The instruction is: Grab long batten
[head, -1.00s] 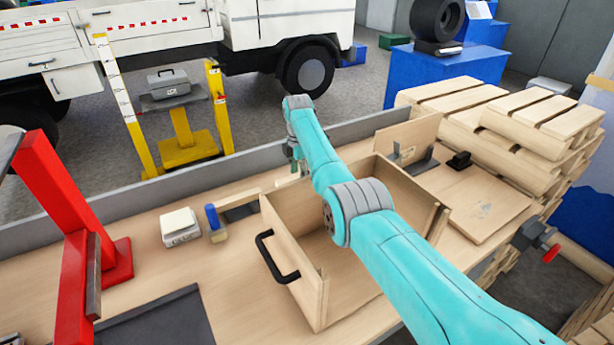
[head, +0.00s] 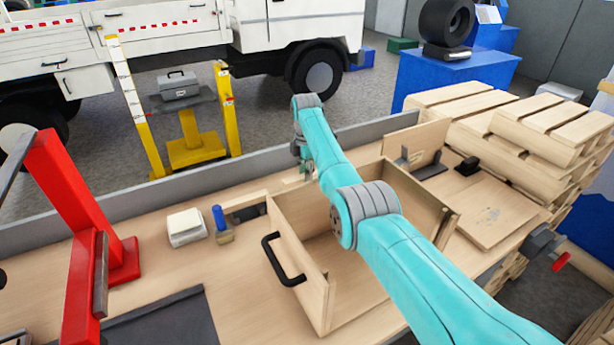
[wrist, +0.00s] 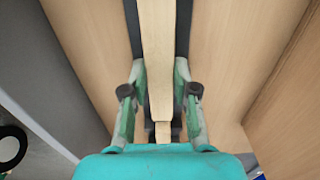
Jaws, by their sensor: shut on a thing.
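The long batten (wrist: 157,50) is a pale, straight wooden strip running up the middle of the wrist view. My gripper (wrist: 157,22) is shut on it, with one dark finger along each side. In the head view, my gripper (head: 306,172) is low behind the open wooden box, partly hidden by my arm and the box. A pale strip (head: 243,202) shows left of the gripper behind the box; I cannot tell whether it is the same batten. Whether the batten touches the bench is not clear.
The open wooden box (head: 300,268) with a black handle stands under my arm. A blue-handled brush (head: 221,222) and a white device (head: 186,227) are left of it. A red frame (head: 72,215) stands farther left. A grey ledge (head: 185,183) runs along the bench's back.

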